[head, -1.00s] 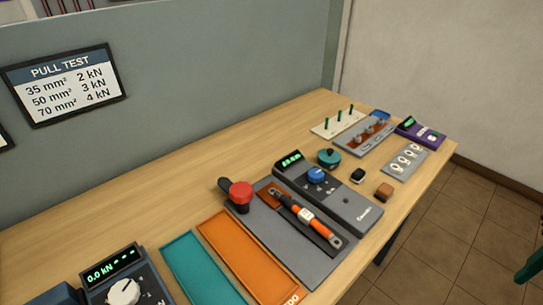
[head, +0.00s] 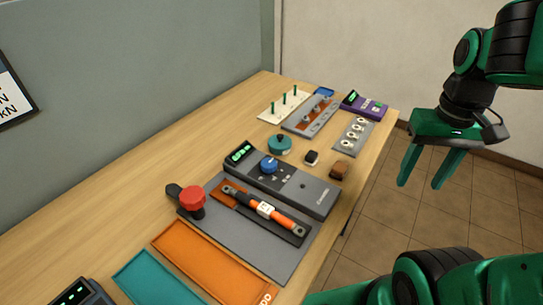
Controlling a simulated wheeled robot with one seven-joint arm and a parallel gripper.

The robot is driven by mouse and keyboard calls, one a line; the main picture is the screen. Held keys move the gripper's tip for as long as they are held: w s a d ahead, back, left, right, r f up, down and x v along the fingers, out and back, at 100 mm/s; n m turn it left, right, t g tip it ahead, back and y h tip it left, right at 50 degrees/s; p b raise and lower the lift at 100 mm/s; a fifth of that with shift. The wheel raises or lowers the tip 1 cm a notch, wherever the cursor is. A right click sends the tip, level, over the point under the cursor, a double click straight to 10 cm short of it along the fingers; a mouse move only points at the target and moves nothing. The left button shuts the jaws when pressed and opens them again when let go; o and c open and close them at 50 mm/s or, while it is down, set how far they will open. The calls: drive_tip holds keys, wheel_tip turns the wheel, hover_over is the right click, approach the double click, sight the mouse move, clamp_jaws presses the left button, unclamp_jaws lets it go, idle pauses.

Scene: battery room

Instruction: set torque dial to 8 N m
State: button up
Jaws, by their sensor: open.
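A grey device (head: 315,195) with a green-lit display (head: 240,153) and a blue dial (head: 269,164) lies on the workbench, near its middle. It looks like the torque unit; the markings round the dial and the display's digits are too small to read. My gripper (head: 421,184) is at the right, off the bench's right edge and above the floor. Its two green fingers point down and are open, with nothing between them. It is well apart from the blue dial.
In front of the device, a grey plate (head: 283,265) bears an orange-and-black tool (head: 265,209) and a red knob (head: 192,200). Orange (head: 205,258) and teal (head: 150,285) trays lie nearer. A teal round object (head: 280,144) and a brown block (head: 339,170) stand behind. The bench's left side is bare.

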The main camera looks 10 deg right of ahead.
drive_tip(key=w+a+r+n, duration=0.3)
drive_tip(key=w+a+n, duration=0.3)
drive_tip(key=w+a, duration=0.25)
drive_tip(key=n, duration=1)
hover_over(270, 163)
wheel_tip(270, 163, down, 9)
drive_tip(key=shift+w+f, duration=0.1)
drive_tip(key=c, duration=1)
drive_tip(key=shift+d, duration=0.2)
drive_tip(key=shift+a, duration=0.15)
drive_tip(key=shift+c, duration=0.2)
